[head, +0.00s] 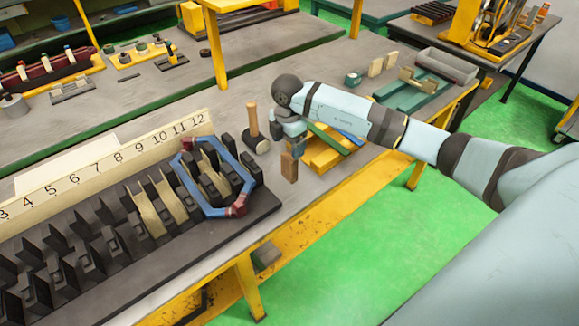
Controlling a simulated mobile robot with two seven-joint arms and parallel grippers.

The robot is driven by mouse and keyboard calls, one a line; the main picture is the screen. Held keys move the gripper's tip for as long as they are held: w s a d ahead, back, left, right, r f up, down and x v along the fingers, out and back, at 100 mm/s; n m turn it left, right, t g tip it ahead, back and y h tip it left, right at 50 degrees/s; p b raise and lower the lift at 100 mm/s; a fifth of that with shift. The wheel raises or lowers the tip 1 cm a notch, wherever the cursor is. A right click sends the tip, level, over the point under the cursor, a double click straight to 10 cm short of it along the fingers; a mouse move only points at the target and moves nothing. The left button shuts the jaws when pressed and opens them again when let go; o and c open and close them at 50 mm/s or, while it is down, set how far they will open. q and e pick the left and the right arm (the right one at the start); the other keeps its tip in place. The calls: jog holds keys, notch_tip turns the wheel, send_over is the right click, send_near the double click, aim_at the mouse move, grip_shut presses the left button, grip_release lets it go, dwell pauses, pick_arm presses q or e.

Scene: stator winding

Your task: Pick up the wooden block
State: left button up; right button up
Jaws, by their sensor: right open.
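A small brown wooden block (289,168) stands upright on the grey bench top, near its front edge. My right gripper (291,148) is right above the block, pointing down, with its jaws open. The fingertips are at or close to the block's top; whether they touch it is too small to tell. My left gripper is not in view.
A mallet (254,122) with an upright wooden handle stands just left of the gripper. A yellow stand (322,157) with green and blue strips is close on the right. A numbered black rack (130,240) with a blue coil (188,180) fills the left.

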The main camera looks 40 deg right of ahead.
aim_at(290, 156)
notch_tip(290, 156, down, 3)
jog(key=f, duration=0.2)
jog(key=f+p, duration=0.1)
jog(key=f, duration=0.1)
jog(key=shift+s+d, duration=0.15)
jog(key=shift+s, duration=0.05)
jog(key=shift+f, duration=0.7)
jog(key=c, duration=1.3)
